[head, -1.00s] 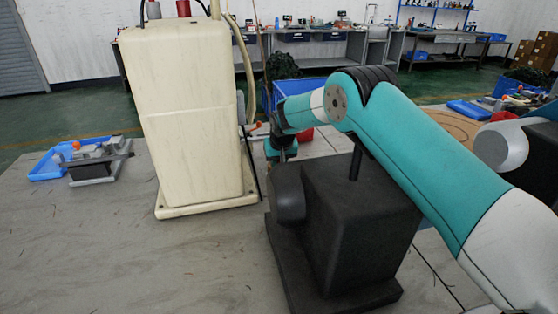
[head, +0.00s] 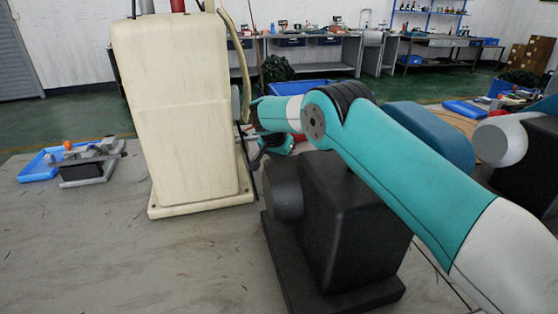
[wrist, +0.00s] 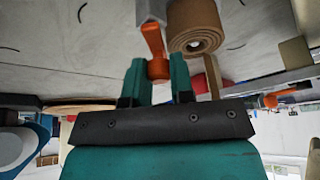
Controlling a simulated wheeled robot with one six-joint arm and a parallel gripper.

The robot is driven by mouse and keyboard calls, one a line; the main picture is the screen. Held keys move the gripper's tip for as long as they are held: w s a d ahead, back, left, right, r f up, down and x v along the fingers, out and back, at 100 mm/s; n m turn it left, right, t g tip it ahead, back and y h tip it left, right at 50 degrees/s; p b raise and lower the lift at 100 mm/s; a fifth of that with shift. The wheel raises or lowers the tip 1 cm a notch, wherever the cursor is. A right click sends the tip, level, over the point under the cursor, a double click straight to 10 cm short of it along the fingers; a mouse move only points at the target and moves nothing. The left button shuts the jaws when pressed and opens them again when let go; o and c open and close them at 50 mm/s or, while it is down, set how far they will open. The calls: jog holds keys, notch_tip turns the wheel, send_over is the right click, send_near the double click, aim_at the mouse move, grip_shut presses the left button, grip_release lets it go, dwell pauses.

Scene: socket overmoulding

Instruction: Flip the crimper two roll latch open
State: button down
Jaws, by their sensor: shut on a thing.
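An orange roll latch (wrist: 152,38) with a rounded end shows at the top middle of the wrist view. My gripper (wrist: 157,72) has its two teal fingers on either side of that rounded end and is shut on it. A brown roll (wrist: 194,25) lies just right of the latch, close to the right finger. The rest of the crimper around the latch is hard to make out.
A tall cream machine (head: 180,110) stands on the bench beside my wrist. A dark machine (head: 350,220) stands below my forearm. A grey device (head: 88,168) with an orange knob sits by a blue tray (head: 36,170) at left. The front left bench is clear.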

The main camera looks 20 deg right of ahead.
jog(key=shift+s+d+m+h, duration=0.15)
jog(key=shift+m+h, duration=0.15)
jog(key=shift+m, duration=0.7)
jog(key=c, duration=1)
grip_release()
jog(key=shift+g, duration=0.3)
notch_tip(320, 180, up, 9)
jog(key=shift+r+p, duration=0.2)
jog(key=shift+p, duration=0.85)
notch_tip(320, 180, up, 11)
jog(key=p, duration=1)
jog(key=shift+f, duration=0.15)
